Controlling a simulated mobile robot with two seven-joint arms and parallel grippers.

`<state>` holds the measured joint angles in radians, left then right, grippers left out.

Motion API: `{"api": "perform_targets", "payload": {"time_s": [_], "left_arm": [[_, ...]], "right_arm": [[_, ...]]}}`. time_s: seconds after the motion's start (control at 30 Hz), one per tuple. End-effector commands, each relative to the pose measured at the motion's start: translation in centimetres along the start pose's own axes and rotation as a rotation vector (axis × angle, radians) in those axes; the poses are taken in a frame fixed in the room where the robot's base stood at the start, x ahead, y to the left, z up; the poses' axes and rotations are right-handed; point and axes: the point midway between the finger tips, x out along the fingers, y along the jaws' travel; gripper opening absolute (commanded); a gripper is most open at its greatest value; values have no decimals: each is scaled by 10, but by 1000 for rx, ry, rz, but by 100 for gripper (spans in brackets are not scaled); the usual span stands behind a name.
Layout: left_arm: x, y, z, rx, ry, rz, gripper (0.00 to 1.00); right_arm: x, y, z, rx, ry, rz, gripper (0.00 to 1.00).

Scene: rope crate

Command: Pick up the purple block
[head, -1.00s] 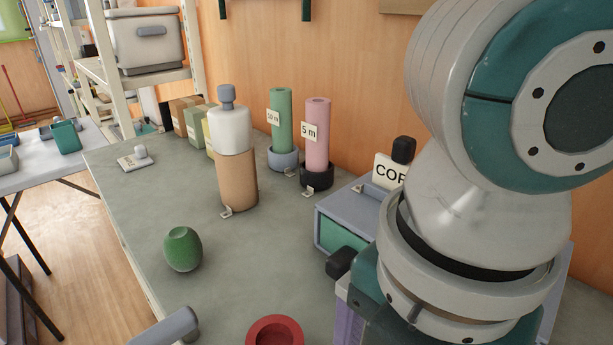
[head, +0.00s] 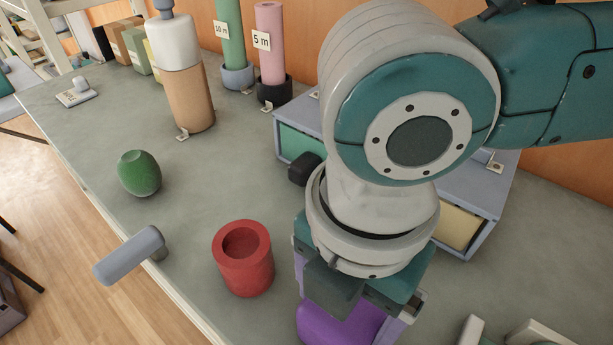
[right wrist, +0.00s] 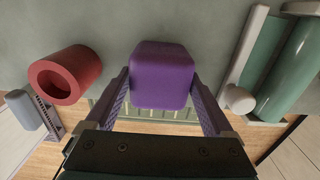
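The purple block (head: 338,324) is low in the head view, partly hidden under my right gripper. My right gripper (right wrist: 161,76) points down at it. In the right wrist view the purple block (right wrist: 161,75) lies between the two fingertips, one on each side. The fingers are spread about as wide as the block, and I see no clear grip on it. My left gripper is not in view.
A hollow red cylinder (head: 243,258) stands left of the block, close to my right gripper. A green rounded object (head: 139,173) and a grey-blue handle (head: 130,256) are further left. A drawer unit (head: 470,190) stands behind my right arm. The grey table (head: 215,165) has clear room at mid-left.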

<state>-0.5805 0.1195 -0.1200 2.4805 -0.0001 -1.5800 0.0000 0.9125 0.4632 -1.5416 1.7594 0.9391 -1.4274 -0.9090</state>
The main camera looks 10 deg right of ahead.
Motion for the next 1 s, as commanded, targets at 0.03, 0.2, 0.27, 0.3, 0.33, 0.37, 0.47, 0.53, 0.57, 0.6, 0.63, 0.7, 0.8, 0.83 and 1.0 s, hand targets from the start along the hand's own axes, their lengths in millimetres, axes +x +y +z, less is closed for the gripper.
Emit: {"api": "perform_targets", "payload": {"time_s": [0.03,0.2,0.27,0.3,0.33,0.37,0.47,0.53,0.57,0.6,0.63,0.7,0.8,0.83,1.0], "left_arm": [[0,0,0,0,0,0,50],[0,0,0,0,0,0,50],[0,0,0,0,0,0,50],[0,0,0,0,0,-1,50],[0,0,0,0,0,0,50],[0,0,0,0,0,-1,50],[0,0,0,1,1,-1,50],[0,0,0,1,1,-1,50],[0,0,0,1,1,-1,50],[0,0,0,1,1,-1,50],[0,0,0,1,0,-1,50],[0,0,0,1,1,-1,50],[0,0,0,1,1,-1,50],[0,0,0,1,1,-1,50],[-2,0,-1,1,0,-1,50]], "right_arm": [[0,0,0,0,0,0,76],[0,0,0,0,0,0,57],[0,0,0,0,0,0,50],[0,0,0,0,0,0,46],[0,0,0,0,0,0,43],[0,0,0,0,0,0,39],[0,0,0,0,0,1,28],[0,0,0,0,0,0,20],[0,0,0,0,0,1,17],[0,0,0,0,0,1,12],[0,0,0,0,0,1,9],[0,0,0,0,0,1,9],[0,0,0,0,0,1,9],[-1,0,0,0,0,1,9],[-8,0,0,0,0,2,9]]}}
